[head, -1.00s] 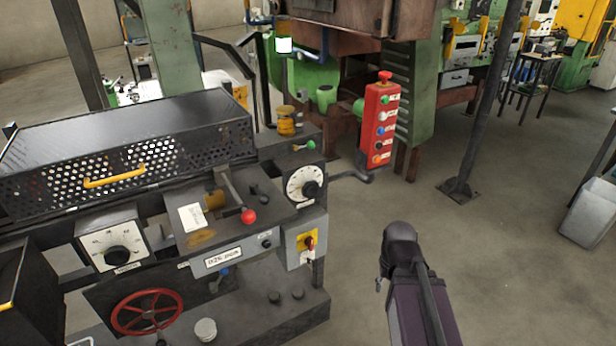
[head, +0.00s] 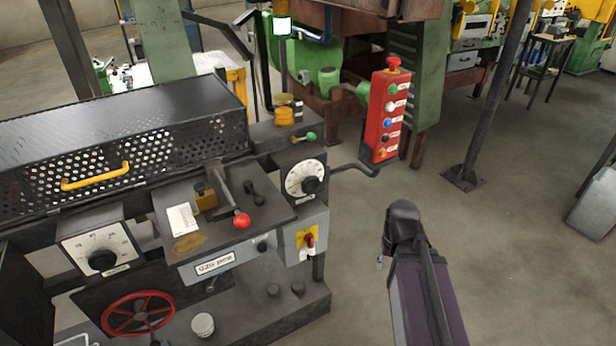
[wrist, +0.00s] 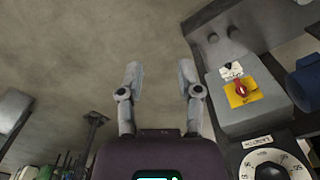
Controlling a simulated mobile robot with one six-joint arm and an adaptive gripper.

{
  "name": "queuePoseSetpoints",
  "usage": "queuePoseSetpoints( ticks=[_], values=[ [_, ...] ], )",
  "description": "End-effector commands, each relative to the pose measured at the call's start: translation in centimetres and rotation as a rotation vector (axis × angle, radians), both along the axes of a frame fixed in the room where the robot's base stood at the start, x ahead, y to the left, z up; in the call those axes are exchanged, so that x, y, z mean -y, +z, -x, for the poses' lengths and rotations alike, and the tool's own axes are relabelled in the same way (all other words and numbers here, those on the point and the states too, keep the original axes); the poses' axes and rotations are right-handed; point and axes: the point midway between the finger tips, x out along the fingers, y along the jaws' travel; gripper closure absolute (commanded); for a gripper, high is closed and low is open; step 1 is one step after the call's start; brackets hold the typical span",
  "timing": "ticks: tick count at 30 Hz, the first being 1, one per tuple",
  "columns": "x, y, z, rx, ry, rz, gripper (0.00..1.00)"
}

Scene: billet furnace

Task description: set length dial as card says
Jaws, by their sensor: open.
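A square white dial plate with a black knob (head: 102,258) is on the machine front at left in the head view. A round white dial with a black knob (head: 308,182) is on the machine's right end; a round dial also shows in the wrist view (wrist: 272,170). I cannot tell from their labels which is the length dial. A white card (head: 183,220) lies on the machine top, its writing too small to read. My gripper (wrist: 160,75) is open and empty in the wrist view, its fingers over floor, left of the machine and apart from both dials.
A yellow plate with a red switch (head: 306,239) is below the round dial. A red-knobbed lever (head: 241,220) and a crank handle (head: 358,171) stick out nearby. A red button box (head: 383,115) hangs behind.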

Motion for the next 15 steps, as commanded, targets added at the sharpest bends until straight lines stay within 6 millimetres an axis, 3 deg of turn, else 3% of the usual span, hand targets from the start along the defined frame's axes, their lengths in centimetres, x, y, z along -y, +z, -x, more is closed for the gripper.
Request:
queuePoseSetpoints(
  ticks=[8, 15],
  values=[
    [-0.6, 1.2, -1.3, 0.000, -0.033, 0.000, 0.54],
    [-2.9, 4.7, -5.6, 0.000, -0.158, 0.000, 0.54]
  ],
)
